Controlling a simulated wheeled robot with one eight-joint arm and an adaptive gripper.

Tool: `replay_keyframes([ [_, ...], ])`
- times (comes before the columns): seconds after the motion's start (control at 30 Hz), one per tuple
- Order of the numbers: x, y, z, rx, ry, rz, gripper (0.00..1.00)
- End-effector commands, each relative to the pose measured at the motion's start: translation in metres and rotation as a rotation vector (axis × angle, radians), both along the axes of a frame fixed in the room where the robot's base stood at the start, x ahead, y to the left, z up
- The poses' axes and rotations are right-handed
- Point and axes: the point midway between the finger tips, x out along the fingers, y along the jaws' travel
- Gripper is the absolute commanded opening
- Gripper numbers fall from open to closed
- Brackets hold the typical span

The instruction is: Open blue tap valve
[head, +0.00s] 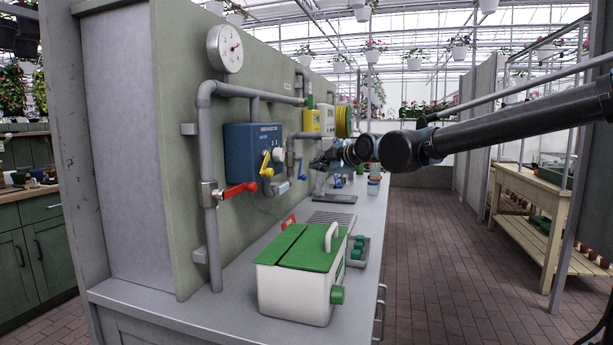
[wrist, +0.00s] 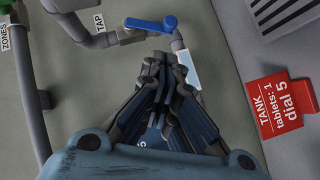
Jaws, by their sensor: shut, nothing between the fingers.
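The blue tap valve shows in the wrist view as a blue lever handle (wrist: 153,25) on a grey pipe, beside a white label reading TAP (wrist: 100,22). The lever lies nearly level across the picture, along the pipe. My gripper (wrist: 165,62) is shut and empty, its fingertips just below the lever in the picture with a small gap between them. The depth of that gap is hard to tell.
A red sign (wrist: 283,103) reads TANK, tablets: 1, dial 5. In the head view, a red lever (head: 238,190), a blue box (head: 240,150) and a gauge (head: 225,48) are on the wall. A green-lidded white box (head: 300,280) stands on the bench (head: 225,318).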

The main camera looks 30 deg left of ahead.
Motion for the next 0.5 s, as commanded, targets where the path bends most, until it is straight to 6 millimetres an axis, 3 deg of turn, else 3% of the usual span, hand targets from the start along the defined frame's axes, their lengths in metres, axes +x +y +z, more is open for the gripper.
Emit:
replay_keyframes([
  [0.2, -0.018, -0.010, 0.021, -0.026, 0.106, 0.007, 0.00],
  [0.5, -0.013, 0.006, 0.015, -0.029, 0.117, 0.009, 0.00],
])
